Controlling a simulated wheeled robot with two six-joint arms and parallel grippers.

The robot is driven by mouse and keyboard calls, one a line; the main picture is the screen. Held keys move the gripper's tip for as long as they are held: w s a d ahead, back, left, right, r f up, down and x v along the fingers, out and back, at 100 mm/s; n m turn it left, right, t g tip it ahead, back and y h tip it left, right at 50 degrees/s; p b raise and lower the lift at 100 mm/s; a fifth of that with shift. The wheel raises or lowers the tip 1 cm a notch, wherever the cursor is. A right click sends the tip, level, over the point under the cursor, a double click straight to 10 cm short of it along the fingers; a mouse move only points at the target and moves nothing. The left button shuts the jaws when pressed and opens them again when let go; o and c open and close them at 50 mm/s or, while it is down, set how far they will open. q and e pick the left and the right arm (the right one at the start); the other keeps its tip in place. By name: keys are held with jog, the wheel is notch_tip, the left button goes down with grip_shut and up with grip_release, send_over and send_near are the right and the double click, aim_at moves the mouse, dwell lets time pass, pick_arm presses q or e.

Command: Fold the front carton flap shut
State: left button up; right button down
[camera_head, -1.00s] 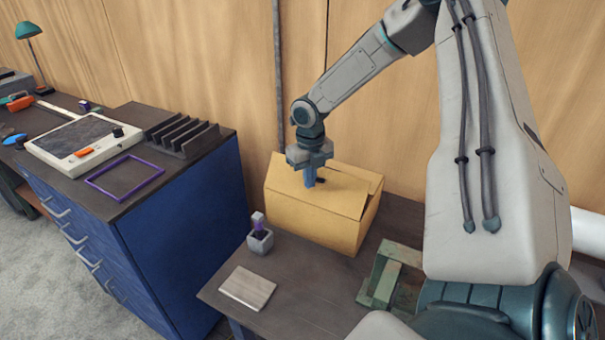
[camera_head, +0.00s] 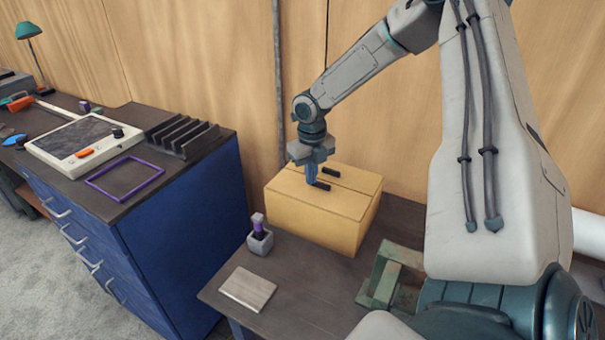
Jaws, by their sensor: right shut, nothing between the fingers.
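The yellow carton (camera_head: 318,228) stands on the dark table, partly behind my right arm. Its front flap (camera_head: 335,200) lies about flat across the front of the top, and the rear part of the top (camera_head: 350,178) also lies flat. Two small dark pieces show on the top, one on each side of the seam. My right gripper (camera_head: 311,176) points down with shut, empty fingers at the left part of the carton top, over or against the front flap; contact is hard to tell. My left gripper is out of view.
A small grey holder (camera_head: 260,241) with a purple-handled item stands left of the carton. A flat grey-brown block (camera_head: 247,289) lies at the front left. A green frame (camera_head: 385,277) lies to the right. The blue cabinet (camera_head: 190,235) borders the table's left side.

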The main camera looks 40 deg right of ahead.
notch_tip(320, 180, up, 7)
jog(key=p, duration=0.3)
jog(key=shift+p, duration=0.4)
dwell(0.5)
